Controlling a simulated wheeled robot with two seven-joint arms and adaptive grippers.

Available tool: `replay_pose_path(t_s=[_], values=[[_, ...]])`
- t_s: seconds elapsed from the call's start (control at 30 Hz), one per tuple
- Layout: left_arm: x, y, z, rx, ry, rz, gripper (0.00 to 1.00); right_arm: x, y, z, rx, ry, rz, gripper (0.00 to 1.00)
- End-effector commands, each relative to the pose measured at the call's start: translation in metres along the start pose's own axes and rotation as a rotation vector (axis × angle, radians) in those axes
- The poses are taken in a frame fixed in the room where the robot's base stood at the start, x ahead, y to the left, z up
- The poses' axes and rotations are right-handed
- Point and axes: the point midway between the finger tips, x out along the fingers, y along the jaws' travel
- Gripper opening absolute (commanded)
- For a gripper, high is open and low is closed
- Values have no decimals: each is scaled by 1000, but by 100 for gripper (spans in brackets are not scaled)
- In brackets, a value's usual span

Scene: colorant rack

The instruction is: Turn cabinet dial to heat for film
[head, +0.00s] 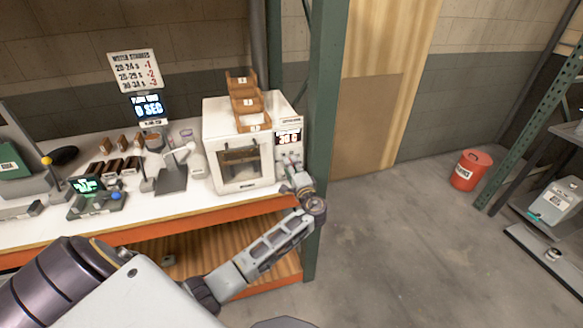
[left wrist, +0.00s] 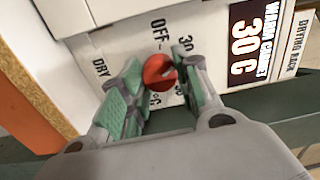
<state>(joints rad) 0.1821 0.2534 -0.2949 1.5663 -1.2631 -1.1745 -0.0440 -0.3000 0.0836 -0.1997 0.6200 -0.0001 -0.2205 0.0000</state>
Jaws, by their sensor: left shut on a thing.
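The white cabinet (head: 212,160) stands at the right end of the bench, with a window in its door. Its display panel (head: 288,137) is at the right of the front; in the left wrist view the panel (left wrist: 250,40) reads "WARM CABINET 30°C". The red dial (left wrist: 159,71) is on a white plate marked OFF, 30 and DRY; other marks are partly hidden by the fingers. My left gripper (left wrist: 162,78) has its green-padded fingers on either side of the dial, shut on it. In the head view the left gripper (head: 292,178) is at the cabinet's lower right front. My right gripper is not in view.
Wooden trays (head: 243,102) are stacked on top of the cabinet. A green post (head: 325,130) stands close to the right of the cabinet. A scale (head: 96,200) and other bench devices are to the left. A red bucket (head: 471,170) stands on the open floor at right.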

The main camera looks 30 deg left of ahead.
Motion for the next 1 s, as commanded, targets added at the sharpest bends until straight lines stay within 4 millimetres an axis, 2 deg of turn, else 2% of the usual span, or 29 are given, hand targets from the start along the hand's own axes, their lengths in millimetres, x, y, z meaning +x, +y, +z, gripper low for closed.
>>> replay_pose_path(t_s=[0.17,0.2,0.37,0.77,1.0], values=[[0,1,-1,0,2,0,8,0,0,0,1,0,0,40],[0,0,-1,-1,2,0,34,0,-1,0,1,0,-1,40],[0,0,0,-1,1,0,54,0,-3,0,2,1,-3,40],[-2,0,0,-2,1,0,55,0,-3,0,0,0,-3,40],[-16,1,-1,-3,1,1,55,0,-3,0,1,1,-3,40]])
